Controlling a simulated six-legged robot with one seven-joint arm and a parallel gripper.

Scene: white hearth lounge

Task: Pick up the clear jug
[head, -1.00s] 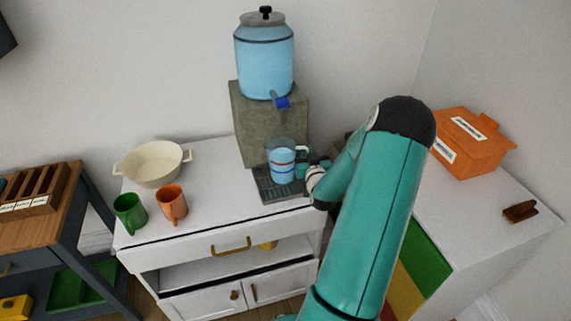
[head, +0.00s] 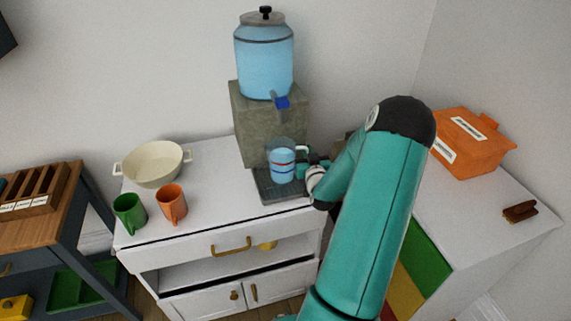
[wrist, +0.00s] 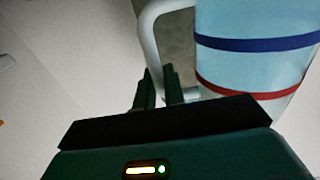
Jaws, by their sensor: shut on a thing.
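The clear jug (head: 282,164) holds light blue liquid and has a blue band and a red band. It is upright at the drip tray (head: 283,193) under the dispenser's tap; I cannot tell whether its base touches the tray. In the wrist view the jug (wrist: 250,65) fills the upper right, with its pale handle (wrist: 148,40) on its left. My gripper (wrist: 158,88) is shut on the lower part of the handle. In the head view my gripper (head: 308,167) is at the jug's right side, partly hidden by my arm.
A water dispenser (head: 265,62) with a blue tap (head: 281,102) stands on a stone block (head: 262,125) behind the jug. A cream pot (head: 153,166), a green mug (head: 129,212) and an orange mug (head: 172,203) stand left. An orange box (head: 470,145) sits right.

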